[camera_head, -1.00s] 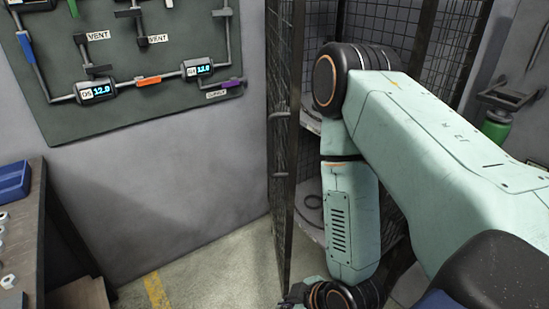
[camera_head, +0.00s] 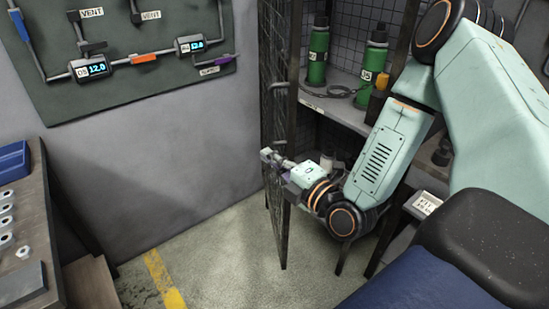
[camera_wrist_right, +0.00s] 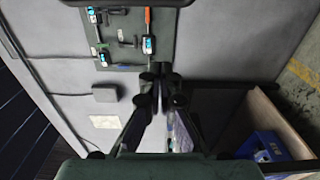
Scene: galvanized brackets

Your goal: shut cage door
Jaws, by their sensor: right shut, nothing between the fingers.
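The cage door (camera_head: 275,115) is a dark mesh panel in a dark frame, seen nearly edge-on in the head view. It stands open, swung out from the front of the cage (camera_head: 345,22). My right gripper (camera_head: 267,155) is shut and empty, across the lower half of the door with its tips pointing left. I cannot tell whether it touches the mesh or frame. In the right wrist view the closed fingers (camera_wrist_right: 160,75) point toward the wall panel, with nothing between them. My left gripper is out of view.
Green bottles (camera_head: 318,50) and a dark cable ring stand on the cage shelf (camera_head: 345,108). A workbench (camera_head: 50,235) with nuts and a blue bin (camera_head: 12,172) is at the left. The gauge board (camera_head: 130,85) hangs on the wall. Floor left of the door is clear.

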